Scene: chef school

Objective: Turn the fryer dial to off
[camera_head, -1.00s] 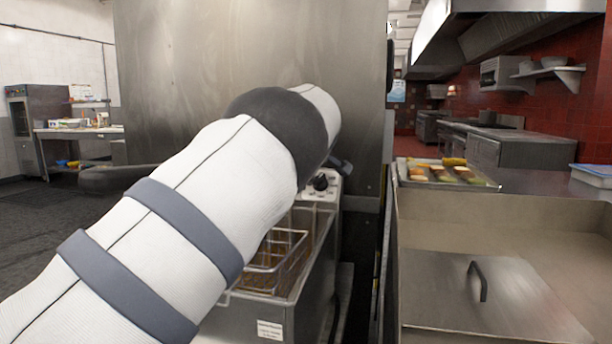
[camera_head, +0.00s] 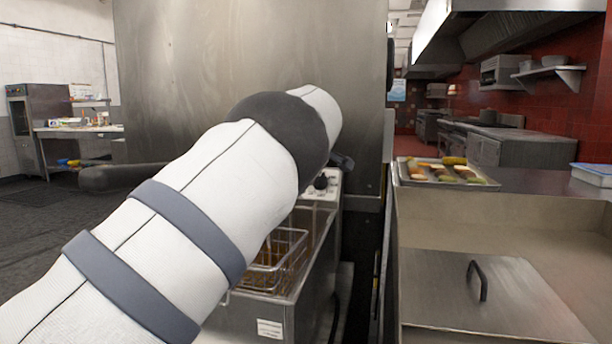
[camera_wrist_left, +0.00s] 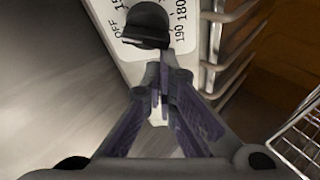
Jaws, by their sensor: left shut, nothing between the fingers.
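The black fryer dial (camera_head: 321,182) sits on the white control panel of the fryer, just below and beyond my left arm. In the left wrist view the dial (camera_wrist_left: 148,24) is at the top, with "OFF" printed to its left and "180" and "190" to its right. My left gripper (camera_wrist_left: 160,82) is shut and empty, its fingertips just below the dial in that view. I cannot tell whether they touch it. In the head view my left arm hides most of the gripper and part of the fryer (camera_head: 318,275). My right gripper is not in view.
A wire fry basket (camera_head: 275,262) sits in the fryer below the panel. A large steel panel (camera_head: 200,60) rises behind. To the right is a steel counter (camera_head: 500,215) with a food tray (camera_head: 405,180) and a handled lid (camera_head: 440,290).

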